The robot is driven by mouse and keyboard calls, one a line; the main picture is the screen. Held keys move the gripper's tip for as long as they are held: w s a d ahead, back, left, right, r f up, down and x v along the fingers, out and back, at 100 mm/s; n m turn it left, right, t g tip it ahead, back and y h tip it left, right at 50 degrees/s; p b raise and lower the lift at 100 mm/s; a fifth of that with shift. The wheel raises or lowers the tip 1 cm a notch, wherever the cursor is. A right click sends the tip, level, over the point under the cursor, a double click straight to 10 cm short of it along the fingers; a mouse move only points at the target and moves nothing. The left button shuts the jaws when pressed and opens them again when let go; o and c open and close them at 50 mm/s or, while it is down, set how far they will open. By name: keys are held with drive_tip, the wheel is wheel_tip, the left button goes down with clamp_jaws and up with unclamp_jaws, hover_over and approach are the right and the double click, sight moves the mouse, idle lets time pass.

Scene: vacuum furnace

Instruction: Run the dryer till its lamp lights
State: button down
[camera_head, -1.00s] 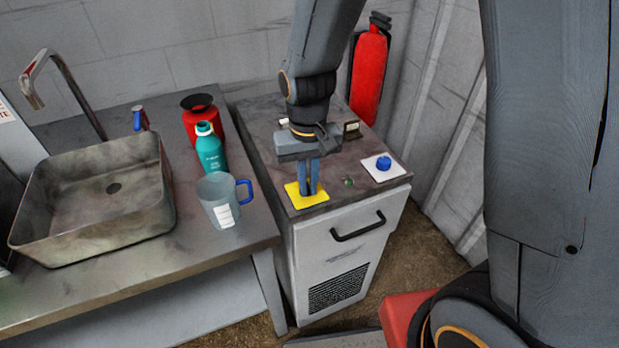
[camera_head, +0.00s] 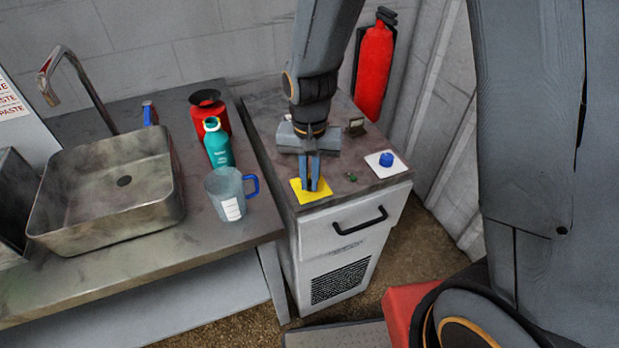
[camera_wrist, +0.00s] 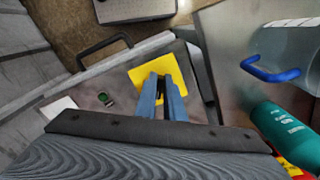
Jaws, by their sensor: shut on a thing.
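The dryer is a pale cabinet (camera_head: 325,235) with a dark stained top, a black handle and a grille in front. On its top are a yellow plate (camera_head: 297,193), a small green lamp (camera_head: 351,177) and a blue knob (camera_head: 386,159) on a white plate. The lamp looks dark green and is too small to judge surely. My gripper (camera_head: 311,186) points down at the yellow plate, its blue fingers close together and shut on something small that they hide. The wrist view also shows the yellow plate (camera_wrist: 143,76), the fingertips and the green lamp (camera_wrist: 104,98).
Left of the dryer is a steel bench with a sink (camera_head: 110,215), a measuring jug (camera_head: 225,195), a teal bottle (camera_head: 218,147) and a red container (camera_head: 219,118). A small gauge (camera_head: 355,126) sits behind my gripper. A fire extinguisher (camera_head: 374,70) hangs at the wall.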

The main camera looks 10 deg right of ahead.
sight(310, 184)
drive_tip(key=shift+w+r, duration=0.1)
drive_tip(key=shift+w, duration=0.05)
drive_tip(key=c, duration=1.9)
unclamp_jaws()
drive_tip(key=shift+o, duration=0.2)
drive_tip(key=shift+r+b, duration=0.75)
drive_tip(key=shift+r, duration=3.1)
drive_tip(key=s+d+f+n+t+b, duration=0.1)
drive_tip(key=s+d+n, duration=0.2)
drive_tip(key=d, duration=1)
drive_tip(key=s, duration=0.3)
drive_tip(key=shift+s+d+f, duration=0.15)
drive_tip(key=shift+d, duration=0.1)
